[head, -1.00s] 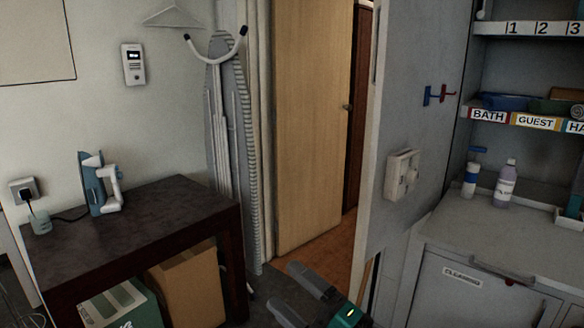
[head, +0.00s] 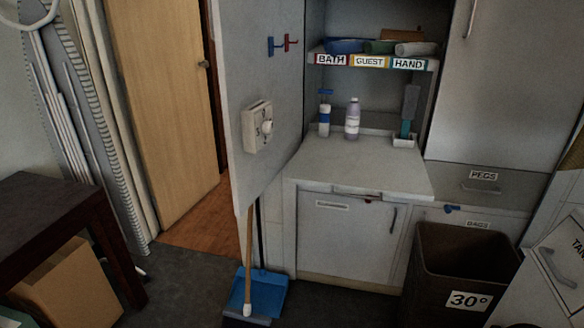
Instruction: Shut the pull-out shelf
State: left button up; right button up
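The pull-out shelf (head: 365,168) is a pale grey board at counter height in the head view, below the open shelves. It sticks out forward over the low cabinet door (head: 345,240). A handle or recess (head: 370,196) shows along its front edge. A purple-white bottle (head: 352,120) and a bottle with a blue top (head: 324,115) stand at the back. Neither of my grippers is in view.
An open grey door (head: 268,90) stands left of the shelf, with a broom (head: 249,255) and blue dustpan (head: 266,290) below. A dark bin (head: 462,275) marked 30° stands front right. A dark table (head: 50,225) is at left.

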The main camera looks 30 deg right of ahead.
aim_at(378, 163)
jog(key=i+l, duration=0.1)
jog(key=i, duration=0.25)
jog(key=i+l+z, duration=0.15)
jog(key=i, duration=0.15)
jog(key=z, duration=1.4)
